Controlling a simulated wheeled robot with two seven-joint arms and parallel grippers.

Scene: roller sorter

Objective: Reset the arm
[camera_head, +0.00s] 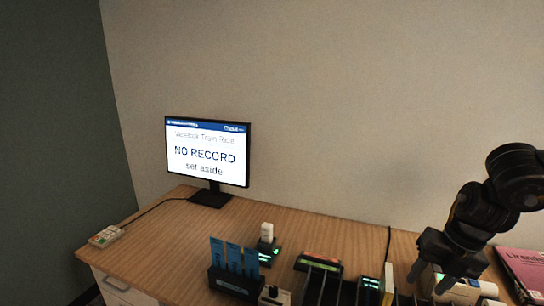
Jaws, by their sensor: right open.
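My right arm comes in from the right edge. Its black gripper (428,281) points down over the right part of the wooden desk, and its jaws are open. A white cylinder with coloured marks (468,291) lies right by the fingers, partly covered by them. I cannot tell whether the fingers touch it. My left gripper is not in view.
A monitor (208,150) at the back reads "NO RECORD set aside". A holder with blue cards (233,258), a small white device (267,233) and dark slotted racks (320,285) stand along the front. A pink book (524,270) lies far right. The desk's left part (165,245) is mostly clear.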

